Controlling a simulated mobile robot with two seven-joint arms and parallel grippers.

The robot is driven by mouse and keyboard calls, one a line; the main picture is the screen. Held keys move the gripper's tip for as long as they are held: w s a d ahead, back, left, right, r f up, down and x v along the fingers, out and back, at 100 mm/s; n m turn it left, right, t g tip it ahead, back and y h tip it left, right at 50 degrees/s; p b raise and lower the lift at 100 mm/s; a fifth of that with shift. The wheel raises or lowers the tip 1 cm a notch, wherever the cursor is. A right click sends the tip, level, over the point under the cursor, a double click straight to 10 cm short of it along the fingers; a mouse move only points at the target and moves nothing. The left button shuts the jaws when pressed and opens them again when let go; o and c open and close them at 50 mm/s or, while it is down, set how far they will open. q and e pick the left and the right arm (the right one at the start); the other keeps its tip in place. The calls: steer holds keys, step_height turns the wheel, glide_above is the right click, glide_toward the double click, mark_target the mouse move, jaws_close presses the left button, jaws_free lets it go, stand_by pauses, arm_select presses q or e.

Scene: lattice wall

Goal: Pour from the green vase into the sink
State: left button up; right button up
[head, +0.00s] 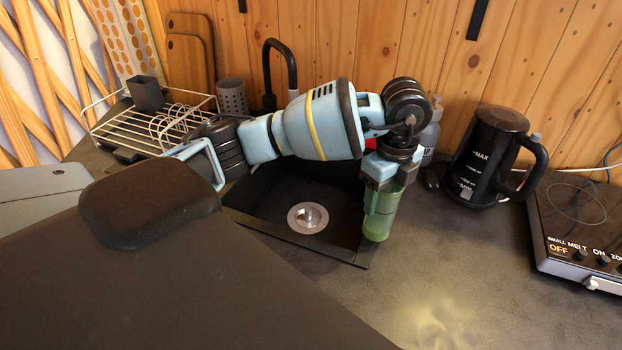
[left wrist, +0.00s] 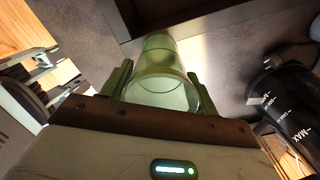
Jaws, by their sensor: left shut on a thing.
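The green vase (head: 380,217) is translucent and stands roughly upright at the right edge of the black sink (head: 262,208) in the head view. My left gripper (head: 382,192) comes from above and is shut on the vase. In the left wrist view the vase (left wrist: 162,75) sits between the two fingers (left wrist: 160,88), its open rim toward the camera. I cannot tell whether its base touches the counter, or what is in it. The sink basin has a round metal drain (head: 308,217). My right gripper is not in view.
A black kettle (head: 487,155) and a hob (head: 580,225) stand to the right. A soap bottle (head: 431,135) is behind the gripper. A black faucet (head: 291,70), a grey cup (head: 232,97) and a dish rack (head: 135,125) are behind and left. The front counter (head: 440,290) is clear.

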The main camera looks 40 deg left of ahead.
arm_select(q)
steer(key=shift+r, duration=1.85)
steer(key=shift+s+f, duration=0.1)
